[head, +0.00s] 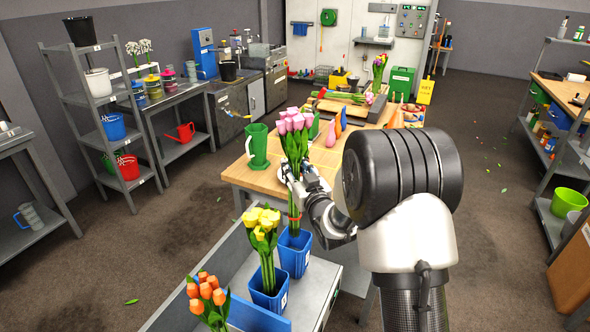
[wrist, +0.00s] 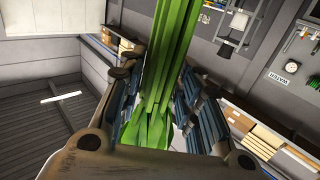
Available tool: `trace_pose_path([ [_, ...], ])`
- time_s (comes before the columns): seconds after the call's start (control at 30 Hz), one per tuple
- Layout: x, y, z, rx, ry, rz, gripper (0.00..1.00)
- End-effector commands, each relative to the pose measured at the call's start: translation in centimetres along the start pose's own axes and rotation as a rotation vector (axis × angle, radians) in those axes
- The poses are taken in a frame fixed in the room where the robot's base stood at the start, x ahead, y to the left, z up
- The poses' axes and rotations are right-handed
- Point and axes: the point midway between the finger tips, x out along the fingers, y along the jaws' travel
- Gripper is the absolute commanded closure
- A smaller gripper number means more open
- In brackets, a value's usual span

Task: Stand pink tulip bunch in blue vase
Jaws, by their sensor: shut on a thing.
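The pink tulip bunch (head: 293,124) is upright, its pink heads at the top and its green stems running down. My gripper (head: 294,174) is shut around the stems, and in the wrist view the green stems (wrist: 168,75) run between the two fingers (wrist: 158,105). Below is a blue vase (head: 295,254) on the grey cart. The lower stems come down to the vase's mouth and seem to enter it. How deep the stem ends sit is hidden by the vase wall.
A blue vase with yellow tulips (head: 262,222) stands just in front, and orange tulips (head: 207,293) stand nearer still. A wooden table (head: 240,177) behind holds a green jug (head: 258,146) and other items. Open floor (head: 165,240) lies to the left.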

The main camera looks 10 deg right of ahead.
Motion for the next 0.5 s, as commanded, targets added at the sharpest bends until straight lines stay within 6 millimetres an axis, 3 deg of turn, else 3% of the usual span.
trace_pose_path([
  [0.5, 0.1, 0.0, 5.2, 0.001, 0.001, 0.001, 1.0],
])
